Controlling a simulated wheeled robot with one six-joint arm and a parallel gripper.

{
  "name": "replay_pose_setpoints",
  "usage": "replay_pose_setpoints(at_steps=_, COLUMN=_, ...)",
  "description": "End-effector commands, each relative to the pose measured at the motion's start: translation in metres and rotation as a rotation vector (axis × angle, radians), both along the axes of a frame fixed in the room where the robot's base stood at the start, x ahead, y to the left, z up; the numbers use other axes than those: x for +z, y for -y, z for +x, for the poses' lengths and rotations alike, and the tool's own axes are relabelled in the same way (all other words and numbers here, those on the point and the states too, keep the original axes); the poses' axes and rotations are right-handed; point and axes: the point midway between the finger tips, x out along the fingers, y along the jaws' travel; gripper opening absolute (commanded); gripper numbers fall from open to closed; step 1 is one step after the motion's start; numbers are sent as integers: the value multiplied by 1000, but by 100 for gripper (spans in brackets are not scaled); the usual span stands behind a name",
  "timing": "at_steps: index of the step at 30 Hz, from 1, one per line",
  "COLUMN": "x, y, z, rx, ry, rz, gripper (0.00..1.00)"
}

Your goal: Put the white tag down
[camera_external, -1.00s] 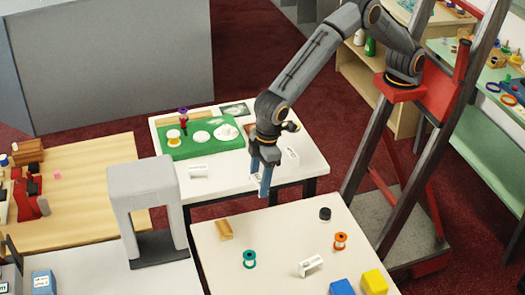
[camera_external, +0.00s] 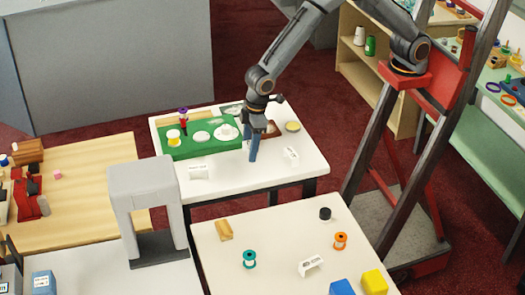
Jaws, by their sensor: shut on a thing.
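My gripper (camera_external: 252,156) points down over the white table (camera_external: 230,183), right of the green board and between two small white label cards. Its blue fingers are shut. The white tag between them is too small or too hidden to make out, and I cannot tell whether it touches the tabletop. One label card (camera_external: 198,172) stands left of the gripper near the front edge. Another label card (camera_external: 291,153) stands to its right.
The green board (camera_external: 205,150) holds white discs, a yellow item and a dark red-purple spool. A yellow-topped round item (camera_external: 292,126) and a brown piece (camera_external: 272,130) lie behind the gripper. The nearer table bears spools, blocks and a white holder (camera_external: 311,266). Bare tabletop lies in front of the gripper.

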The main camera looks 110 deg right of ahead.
Motion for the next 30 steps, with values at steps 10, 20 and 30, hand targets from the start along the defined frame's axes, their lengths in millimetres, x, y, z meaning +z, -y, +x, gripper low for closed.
replay_pose_setpoints(at_steps=10, x=-37, y=0, z=-1, rx=0, ry=-2, rz=-1, gripper=30)
replay_pose_setpoints(at_steps=20, x=-43, y=0, z=1, rx=0, ry=1, rz=0, gripper=30)
replay_pose_setpoints(at_steps=30, x=-46, y=0, z=0, rx=0, ry=1, rz=0, gripper=70)
